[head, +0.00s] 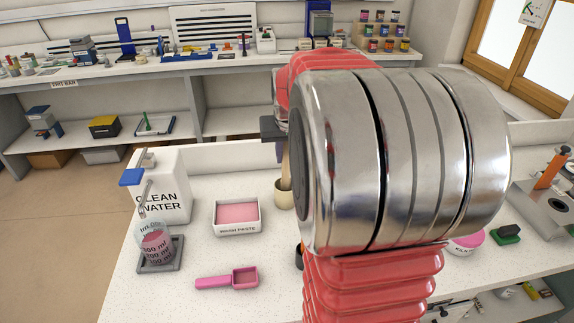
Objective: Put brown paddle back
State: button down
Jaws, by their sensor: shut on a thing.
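A tan-brown stick, which looks like the brown paddle (286,168), stands nearly upright at the left edge of my arm. Its lower end is at a small cream cup (284,197) on the white worktop; I cannot tell whether it is inside the cup or only in front of or behind it. My gripper (273,129) shows only as a dark grey part at the paddle's upper end, shut on the paddle. My large red and silver arm hides the rest of the gripper and part of the cup.
Left of the cup stand a wash paste tray (237,217), a pink scoop (227,279), a clean water jug (160,190) and a measuring beaker (157,245) on a grey tray. A pink bowl (467,243) and green block (506,234) lie right.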

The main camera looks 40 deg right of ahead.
aim_at(286, 163)
jog(key=shift+f, duration=1.9)
jog(key=c, duration=1.7)
grip_release()
jog(key=shift+f, duration=0.1)
jog(key=shift+o, duration=0.2)
jog(key=v, duration=1.2)
